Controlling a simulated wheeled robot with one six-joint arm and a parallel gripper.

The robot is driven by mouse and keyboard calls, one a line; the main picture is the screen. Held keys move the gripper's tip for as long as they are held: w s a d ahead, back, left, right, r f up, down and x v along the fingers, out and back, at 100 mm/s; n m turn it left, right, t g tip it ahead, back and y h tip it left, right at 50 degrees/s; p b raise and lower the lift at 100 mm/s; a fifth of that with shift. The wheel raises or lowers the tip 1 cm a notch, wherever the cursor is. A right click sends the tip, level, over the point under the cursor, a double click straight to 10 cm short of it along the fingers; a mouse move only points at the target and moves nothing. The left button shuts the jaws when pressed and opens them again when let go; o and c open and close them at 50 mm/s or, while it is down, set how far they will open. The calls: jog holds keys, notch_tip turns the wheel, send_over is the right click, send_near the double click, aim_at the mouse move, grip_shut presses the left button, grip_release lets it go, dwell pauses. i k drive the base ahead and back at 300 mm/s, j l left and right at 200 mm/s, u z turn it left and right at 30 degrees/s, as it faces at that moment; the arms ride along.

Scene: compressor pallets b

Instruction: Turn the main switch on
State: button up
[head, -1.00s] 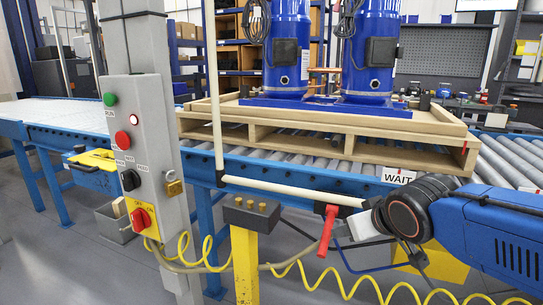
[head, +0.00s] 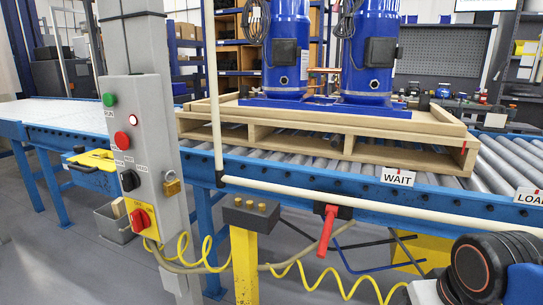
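The main switch (head: 140,219) is a red rotary handle on a yellow plate, low on the grey control box (head: 138,150) at the left. Its handle looks tilted; I cannot read its on or off marking. Above it on the box are a green button (head: 109,100), a red button (head: 122,141), a small pale lamp and a black selector knob (head: 130,180). My gripper (head: 424,291) is at the bottom right, well right of the box and apart from it. Only a pale part of it shows, mostly cut off by the frame edge, so its fingers are hidden.
A brass padlock (head: 172,186) hangs at the box's right side. A yellow post (head: 244,265) with brass knobs on top, a coiled yellow hose (head: 330,290) and a red-handled lever (head: 327,228) stand between. Behind runs the roller conveyor (head: 290,180) with a pallet (head: 340,145) carrying blue compressors.

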aim_at(140, 221)
jog(key=u, duration=1.25)
jog(key=i+j+u, duration=0.15)
jog(key=j, duration=0.2)
jog(key=i+j+u, duration=0.2)
jog(key=k+j, duration=0.1)
